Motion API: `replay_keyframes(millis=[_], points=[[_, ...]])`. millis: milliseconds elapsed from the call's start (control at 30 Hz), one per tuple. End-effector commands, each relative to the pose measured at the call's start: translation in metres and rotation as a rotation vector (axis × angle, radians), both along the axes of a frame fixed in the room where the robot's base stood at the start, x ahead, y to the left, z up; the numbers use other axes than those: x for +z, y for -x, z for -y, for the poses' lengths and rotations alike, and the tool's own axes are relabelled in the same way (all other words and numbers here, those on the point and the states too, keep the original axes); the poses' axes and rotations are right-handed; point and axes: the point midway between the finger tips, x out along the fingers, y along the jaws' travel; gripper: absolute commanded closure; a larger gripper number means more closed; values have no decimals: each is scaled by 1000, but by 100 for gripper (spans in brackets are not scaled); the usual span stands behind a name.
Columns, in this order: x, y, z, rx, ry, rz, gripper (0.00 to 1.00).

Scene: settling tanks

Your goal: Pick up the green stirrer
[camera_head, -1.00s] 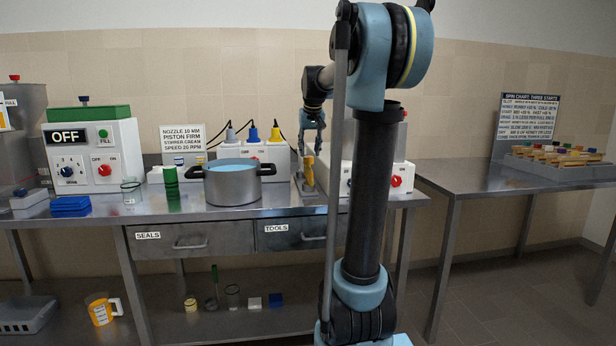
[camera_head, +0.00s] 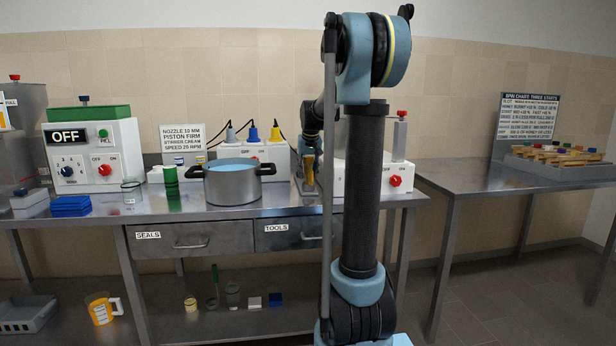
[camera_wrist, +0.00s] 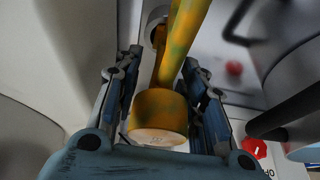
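A thin stick with a green upper part (camera_head: 215,272), which looks like the green stirrer, stands on the lower shelf below the seals drawer. It is far from my gripper. My gripper (camera_head: 308,160) is low over the worktop, right of the pot, and partly hidden by my arm. In the wrist view my gripper (camera_wrist: 160,80) has its fingers apart on both sides of a yellow tool with greenish patches (camera_wrist: 160,105). I see gaps beside it, so the fingers look open. The yellow tool also shows in the head view (camera_head: 308,177).
A steel pot (camera_head: 233,185) of blue liquid and a green cylinder (camera_head: 171,182) stand left of my gripper. A white box with a red knob (camera_head: 395,181) is on the right. Several small items and an orange-yellow jug (camera_head: 102,311) are on the lower shelf.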

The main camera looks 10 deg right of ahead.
Motion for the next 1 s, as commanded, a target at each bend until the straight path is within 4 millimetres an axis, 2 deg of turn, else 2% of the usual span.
replay_keyframes(millis=[200, 233, 367, 400, 1000], points=[[-1, 0, 0, 0, 0, 0, 62], [-1, 0, 0, 0, 0, 0, 67], [-1, 0, 0, 0, 0, 0, 96], [-1, 0, 0, 0, 0, 0, 100], [4, 0, 0, 0, 0, 0, 100]])
